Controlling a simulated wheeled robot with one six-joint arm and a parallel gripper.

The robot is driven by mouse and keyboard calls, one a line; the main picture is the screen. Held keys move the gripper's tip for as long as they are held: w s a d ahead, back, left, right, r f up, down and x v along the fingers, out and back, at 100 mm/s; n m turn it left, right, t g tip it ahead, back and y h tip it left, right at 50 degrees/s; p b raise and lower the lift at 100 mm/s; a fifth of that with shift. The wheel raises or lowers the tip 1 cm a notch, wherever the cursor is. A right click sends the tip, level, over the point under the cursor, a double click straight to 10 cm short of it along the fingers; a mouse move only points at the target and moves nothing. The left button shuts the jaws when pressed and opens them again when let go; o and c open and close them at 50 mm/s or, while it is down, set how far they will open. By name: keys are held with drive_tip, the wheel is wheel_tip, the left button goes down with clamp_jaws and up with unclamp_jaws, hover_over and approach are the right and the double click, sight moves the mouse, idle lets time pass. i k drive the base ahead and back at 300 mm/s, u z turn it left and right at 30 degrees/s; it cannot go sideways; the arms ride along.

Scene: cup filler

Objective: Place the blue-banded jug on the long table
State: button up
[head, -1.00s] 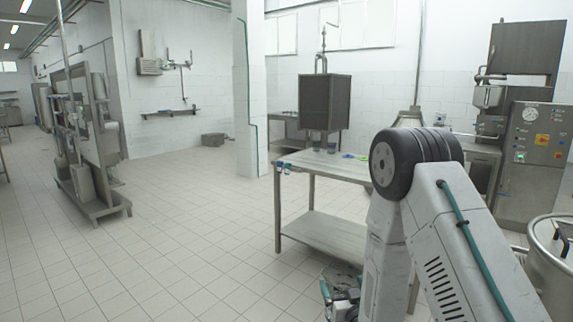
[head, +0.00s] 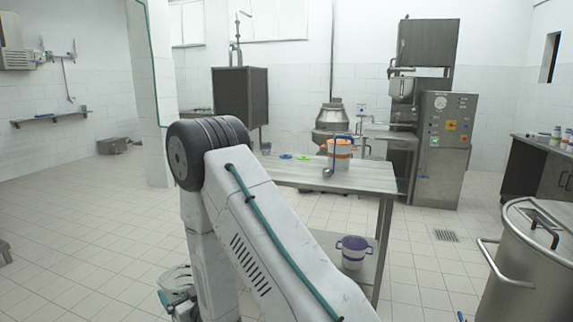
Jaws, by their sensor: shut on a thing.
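My gripper (head: 172,300) is low at the lower left, partly cut off and partly behind my own arm. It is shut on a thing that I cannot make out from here. A steel table with a lower shelf (head: 370,178), possibly the long table, stands right of my arm; my arm hides its left part. I see no jug that I can clearly tell is blue-banded.
A white bucket with a purple band (head: 353,252) is on the lower shelf. A large steel pot (head: 535,270) is at the right. The floor at left is open.

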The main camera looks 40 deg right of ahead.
sight(306, 170)
drive_tip(key=z, duration=0.5)
drive_tip(key=i, duration=1.35)
drive_tip(key=z, duration=0.8)
